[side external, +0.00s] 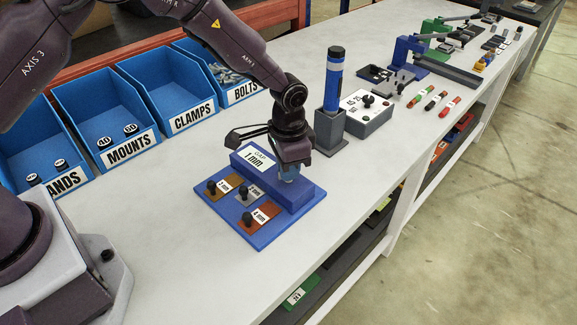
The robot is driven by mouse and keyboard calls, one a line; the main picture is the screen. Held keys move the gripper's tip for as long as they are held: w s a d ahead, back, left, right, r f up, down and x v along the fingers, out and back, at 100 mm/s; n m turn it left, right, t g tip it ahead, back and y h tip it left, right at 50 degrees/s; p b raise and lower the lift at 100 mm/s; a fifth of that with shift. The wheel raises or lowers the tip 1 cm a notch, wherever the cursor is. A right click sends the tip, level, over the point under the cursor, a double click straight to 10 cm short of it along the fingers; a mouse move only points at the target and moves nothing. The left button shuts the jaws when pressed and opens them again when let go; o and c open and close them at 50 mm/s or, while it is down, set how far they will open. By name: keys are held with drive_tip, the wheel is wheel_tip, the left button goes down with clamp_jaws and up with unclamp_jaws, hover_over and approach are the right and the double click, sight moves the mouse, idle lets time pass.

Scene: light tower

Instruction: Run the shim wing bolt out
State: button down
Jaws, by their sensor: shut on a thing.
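A blue shim fixture (257,238) lies on the white bench, with a raised blue block (305,190) along its back right side. A white label (259,158) on the block reads "GAP 1 mm". My gripper (288,176) points down over the block, right of the label. It is shut on a small light-blue part at the top of the block, which I take to be the shim wing bolt (289,171). The fingers hide most of it, so its wings and thread cannot be made out. Three knobbed shim plates sit in front: ochre (226,186), grey (251,197) and orange-red "4 mm" (265,211).
Blue bins, among them MOUNTS (104,112) and CLAMPS (167,85), line the back left. A blue torch-like cylinder (334,85) stands in a grey holder (328,130) behind my gripper, beside a grey control box (368,112). The bench in front of the fixture is clear.

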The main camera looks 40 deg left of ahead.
drive_tip(key=n, duration=0.6)
drive_tip(key=shift+f, duration=0.2)
drive_tip(key=n, duration=0.5)
drive_tip(key=shift+n, duration=0.4)
drive_tip(key=n, duration=0.4)
drive_tip(key=shift+d+n, duration=0.1)
drive_tip(key=shift+n, duration=1.6)
drive_tip(key=c, duration=1.3)
unclamp_jaws()
drive_tip(key=shift+s, duration=0.1)
drive_tip(key=shift+r, duration=0.1)
